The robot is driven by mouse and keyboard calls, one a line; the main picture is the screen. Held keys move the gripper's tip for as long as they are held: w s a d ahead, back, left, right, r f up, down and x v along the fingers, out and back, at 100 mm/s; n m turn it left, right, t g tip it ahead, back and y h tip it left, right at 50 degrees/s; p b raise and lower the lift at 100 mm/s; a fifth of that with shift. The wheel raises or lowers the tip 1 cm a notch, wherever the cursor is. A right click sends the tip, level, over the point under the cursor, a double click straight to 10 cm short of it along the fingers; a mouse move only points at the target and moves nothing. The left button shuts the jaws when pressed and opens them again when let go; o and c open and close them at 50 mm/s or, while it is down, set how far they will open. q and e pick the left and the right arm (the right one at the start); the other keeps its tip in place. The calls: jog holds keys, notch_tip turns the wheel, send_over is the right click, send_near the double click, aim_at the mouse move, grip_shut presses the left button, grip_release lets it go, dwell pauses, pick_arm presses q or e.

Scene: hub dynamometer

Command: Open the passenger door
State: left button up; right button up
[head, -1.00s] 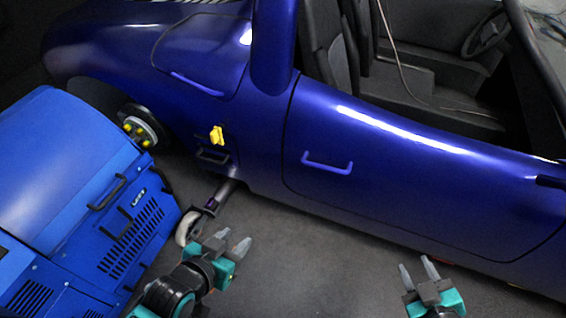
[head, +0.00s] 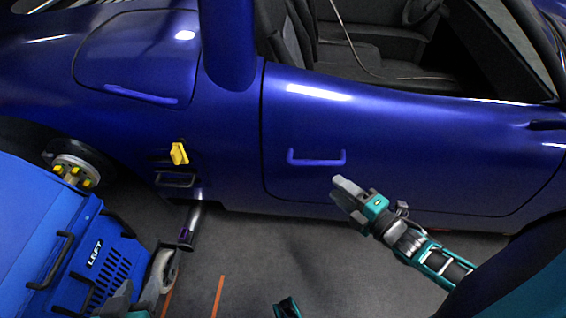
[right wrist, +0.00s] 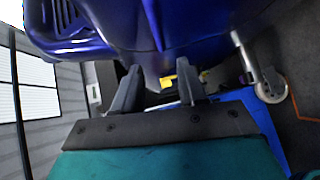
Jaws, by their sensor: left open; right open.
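The passenger door (head: 420,150) is a glossy dark-blue panel, flush with the car body and shut. Its blue bar handle (head: 316,161) is near the door's left edge. My right gripper (head: 346,190) is open and empty, just below and right of the handle in the head view, and looks apart from it. In the right wrist view its two fingers (right wrist: 158,90) stand apart with nothing between them, toward blue bodywork. My left gripper (head: 128,300) is cut off at the bottom edge of the head view; its fingers hardly show.
A blue machine (head: 40,235) marked LEFT stands at lower left, with a caster (head: 165,268) near the car. A wheel hub (head: 75,170) and a yellow part (head: 179,153) are left of the door.

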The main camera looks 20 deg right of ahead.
aim_at(306, 161)
jog(key=b+x, duration=0.3)
jog(key=x, duration=0.9)
jog(key=shift+d, duration=0.1)
jog(key=shift+w, duration=0.35)
grip_shut()
